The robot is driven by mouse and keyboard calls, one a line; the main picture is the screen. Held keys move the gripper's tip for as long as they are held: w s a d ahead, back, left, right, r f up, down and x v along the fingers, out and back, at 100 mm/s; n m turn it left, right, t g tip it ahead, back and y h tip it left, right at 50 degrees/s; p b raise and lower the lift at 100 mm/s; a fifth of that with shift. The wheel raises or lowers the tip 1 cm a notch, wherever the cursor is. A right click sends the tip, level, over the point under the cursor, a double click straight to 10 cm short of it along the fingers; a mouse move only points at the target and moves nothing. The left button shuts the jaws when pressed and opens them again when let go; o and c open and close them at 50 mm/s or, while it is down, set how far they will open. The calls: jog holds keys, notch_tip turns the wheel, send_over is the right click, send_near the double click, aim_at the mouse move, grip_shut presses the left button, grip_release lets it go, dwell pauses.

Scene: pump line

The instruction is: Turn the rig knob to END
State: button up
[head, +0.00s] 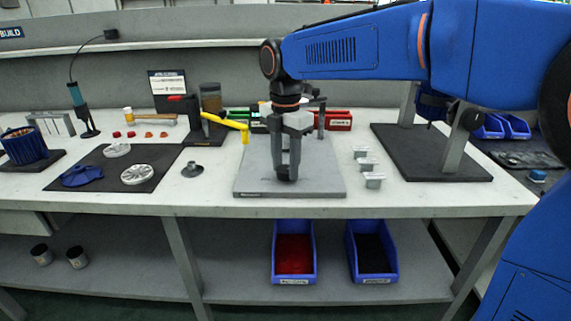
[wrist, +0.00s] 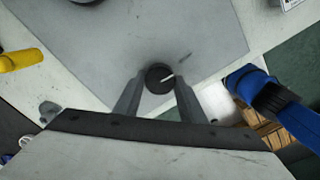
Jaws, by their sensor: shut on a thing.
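The rig knob (wrist: 157,80) is a round black knob with a white pointer line, standing on a flat grey rig plate (wrist: 110,45). In the wrist view the pointer aims right and slightly up. A small dark mark (wrist: 185,57) is on the plate, up and right of the knob; I cannot read it. My gripper (wrist: 158,88) is shut on the knob, with one finger on each side. In the head view my gripper (head: 287,172) reaches straight down to the dark knob near the front of the rig plate (head: 250,187). The fingers partly hide the knob there.
A yellow-handled part (head: 225,121) stands left of my gripper, and also shows in the wrist view (wrist: 20,60). Small grey blocks (head: 368,165) stand right of the plate. A black mat (head: 75,180) with parts lies left. Blue bins (head: 293,275) sit on the lower shelf.

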jog(key=m, duration=0.4)
jog(key=shift+m, duration=0.4)
jog(key=m, duration=0.4)
jog(key=shift+m, duration=0.3)
jog(key=m, duration=2.1)
jog(key=shift+m, duration=2.1)
